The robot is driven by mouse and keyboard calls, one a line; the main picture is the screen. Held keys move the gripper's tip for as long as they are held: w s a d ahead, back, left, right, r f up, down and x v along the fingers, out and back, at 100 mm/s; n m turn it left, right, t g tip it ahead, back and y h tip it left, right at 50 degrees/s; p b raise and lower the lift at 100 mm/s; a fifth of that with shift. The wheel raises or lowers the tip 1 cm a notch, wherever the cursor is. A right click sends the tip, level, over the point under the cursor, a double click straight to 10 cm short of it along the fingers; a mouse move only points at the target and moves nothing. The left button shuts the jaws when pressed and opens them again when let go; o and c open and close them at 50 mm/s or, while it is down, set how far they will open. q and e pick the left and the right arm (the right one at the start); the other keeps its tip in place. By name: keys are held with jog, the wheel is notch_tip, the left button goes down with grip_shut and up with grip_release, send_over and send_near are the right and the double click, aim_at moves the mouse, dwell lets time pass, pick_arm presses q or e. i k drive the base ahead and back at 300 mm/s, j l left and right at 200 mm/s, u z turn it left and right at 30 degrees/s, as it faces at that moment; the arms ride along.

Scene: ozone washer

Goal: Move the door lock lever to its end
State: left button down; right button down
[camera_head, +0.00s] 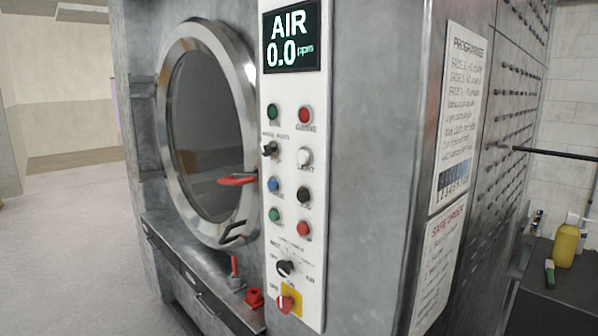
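A red lever (237,181) sticks out over the right rim of the round door (205,130), roughly horizontal; it looks like the door lock lever. The door has a thick metal ring and dark glass, and appears shut against the washer. A dark bent handle (233,232) sits on the ring's lower right. Below it, a small upright red-tipped lever (235,265) and a red fitting (254,298) stand on the ledge; I cannot tell what they work. Neither of my grippers is in view.
The white control panel (293,200) right of the door carries several buttons, knobs and a red switch on yellow. Its display (290,36) reads AIR 0.0 ppm. A metal ledge (195,262) juts out below the door. Open floor (70,240) lies left. A yellow bottle (565,245) stands at right.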

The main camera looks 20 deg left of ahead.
aim_at(237, 178)
jog(key=i+j+u, duration=0.2)
jog(key=j, duration=0.15)
jog(key=j+u, duration=0.2)
jog(key=j, duration=0.2)
jog(key=i+j+u, duration=0.15)
jog(key=j, duration=0.2)
jog(key=i+j+u, duration=0.2)
jog(key=j, duration=0.15)
jog(key=k, duration=0.1)
